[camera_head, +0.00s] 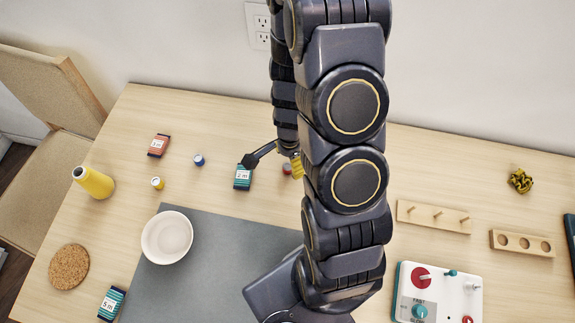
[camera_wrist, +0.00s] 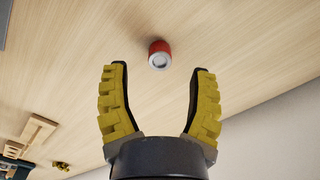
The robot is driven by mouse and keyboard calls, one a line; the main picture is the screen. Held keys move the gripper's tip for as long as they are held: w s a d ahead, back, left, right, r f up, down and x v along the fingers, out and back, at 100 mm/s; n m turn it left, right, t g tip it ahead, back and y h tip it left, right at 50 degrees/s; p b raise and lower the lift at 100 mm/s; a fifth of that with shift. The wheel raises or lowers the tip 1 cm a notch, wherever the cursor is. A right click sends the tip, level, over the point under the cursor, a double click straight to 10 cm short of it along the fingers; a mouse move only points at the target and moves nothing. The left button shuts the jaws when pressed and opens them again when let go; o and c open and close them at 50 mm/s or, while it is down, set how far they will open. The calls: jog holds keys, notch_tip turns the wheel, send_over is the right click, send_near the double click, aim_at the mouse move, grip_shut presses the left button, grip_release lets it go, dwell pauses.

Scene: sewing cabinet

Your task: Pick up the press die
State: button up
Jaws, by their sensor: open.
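A small red cylinder (camera_wrist: 159,54) with a pale round end shows in the wrist view, just past and between my fingertips; it looks like the press die. In the head view, the red cylinder (camera_head: 287,168) is small and partly hard to make out beside my arm. My gripper (camera_wrist: 160,72) is open, with yellow ribbed pads on both sides and nothing between them. It also shows in the head view (camera_head: 272,166), low over the back middle of the table, largely hidden by my arm. The fingers do not touch the cylinder in the wrist view.
A teal 2 m pack (camera_head: 243,177) lies close left of the gripper. Blue (camera_head: 198,160) and yellow (camera_head: 157,183) small cylinders stand farther left. A white bowl (camera_head: 167,238) sits on the grey mat (camera_head: 215,275). A peg board (camera_head: 434,217) lies right of my arm.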

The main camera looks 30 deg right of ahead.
aim_at(288, 166)
jog(key=shift+a+f, duration=0.1)
jog(key=shift+f, duration=1.45)
grip_shut()
jog(key=shift+r, duration=0.1)
notch_tip(288, 166, up, 10)
jog(key=shift+f, duration=0.1)
